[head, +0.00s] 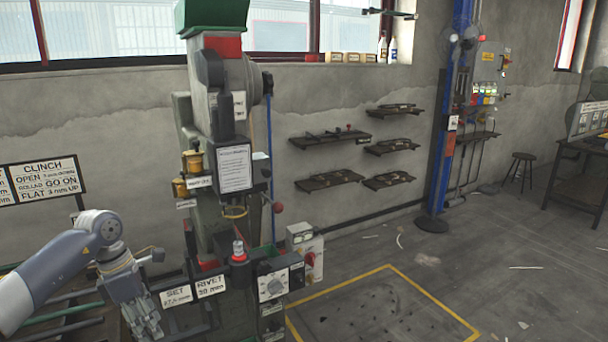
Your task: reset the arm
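My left arm comes in from the left edge. Its gripper (146,322) points down at the lower left, in front of and left of the rivet press (222,110). I cannot make out whether its fingers are apart or closed, and no held object shows. The gripper is close to the white "SET" label (175,296) on the press front; I cannot tell whether they touch. The press stands upright, with a "RIVET" label (211,286) and a control box with a dial (272,285). My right gripper is not in view.
A rack of bars (72,318) lies under my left arm. A "CLINCH" sign (43,180) stands behind it. A switch box (307,260) is right of the press. Yellow lines (425,306) mark the floor. A blue column (447,120), wall shelves (330,180) and a stool (519,168) stand farther back.

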